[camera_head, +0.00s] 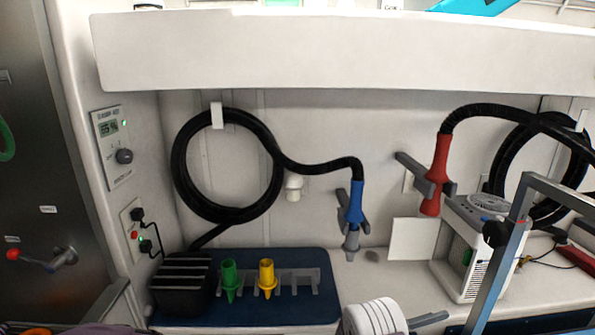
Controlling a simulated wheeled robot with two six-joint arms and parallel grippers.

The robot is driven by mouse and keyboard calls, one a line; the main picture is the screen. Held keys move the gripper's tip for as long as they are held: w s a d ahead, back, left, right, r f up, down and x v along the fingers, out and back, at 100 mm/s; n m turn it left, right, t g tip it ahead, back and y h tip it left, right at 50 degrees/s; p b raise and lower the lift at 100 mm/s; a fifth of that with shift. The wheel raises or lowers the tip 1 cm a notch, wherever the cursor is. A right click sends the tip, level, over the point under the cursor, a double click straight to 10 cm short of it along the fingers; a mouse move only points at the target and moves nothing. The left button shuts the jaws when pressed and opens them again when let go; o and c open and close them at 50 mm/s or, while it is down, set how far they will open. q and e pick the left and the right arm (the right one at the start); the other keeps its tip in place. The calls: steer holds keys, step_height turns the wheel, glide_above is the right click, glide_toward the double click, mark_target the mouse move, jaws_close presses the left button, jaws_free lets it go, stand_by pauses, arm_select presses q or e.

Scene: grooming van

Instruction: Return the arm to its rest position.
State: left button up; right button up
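Neither of my grippers can be made out in the head view, and no arm of mine is clearly seen. A blue hose handle (356,200) hangs by a grey holder on the back wall, with a grey nozzle (351,241) at its lower end. A red hose handle (437,165) sits at another grey holder to the right, with no nozzle seen on it. A green nozzle (229,278) and a yellow nozzle (267,275) stand in a grey rack (304,279) on the counter.
A black coiled hose (178,178) hangs on the wall. A white boxy unit (455,250) stands right, behind a blue-grey frame (494,277). A white ribbed object (372,319) is at the bottom edge. A white shelf (330,52) overhangs the counter.

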steer(key=s+d+r+m+g+y+p, duration=0.1)
steer(key=s+r+m+g, duration=0.1)
steer(key=r, duration=0.3)
steer(key=s+d+r+m+g+y+p, duration=0.1)
steer(key=d+r+m+g, duration=0.1)
steer(key=r, duration=0.3)
steer(key=s+a+f+m+g+y+p, duration=0.2)
steer(key=s+m+y+p, duration=0.3)
steer(key=s+y, duration=0.75)
steer(key=s+a+f+m+t+y, duration=0.2)
steer(key=a+f+m+y, duration=0.15)
steer(key=a, duration=0.35)
steer(key=s+a+f+m+t+y, duration=0.1)
steer(key=a+f+m+t+y, duration=0.2)
steer(key=a+f, duration=0.3)
arm_select(q)
step_height(320, 180, up, 7)
steer(key=shift+w+d, duration=0.15)
steer(key=shift+w, duration=0.2)
arm_select(e)
steer(key=w+a+m+t+y, duration=0.1)
steer(key=w+a+t, duration=0.1)
steer(key=w, duration=0.3)
steer(key=shift+w+a+y, duration=0.15)
steer(key=shift+a+y, duration=0.15)
steer(key=shift+a, duration=0.4)
arm_select(q)
steer(key=shift+f, duration=0.1)
arm_select(e)
steer(key=shift+f, duration=0.1)
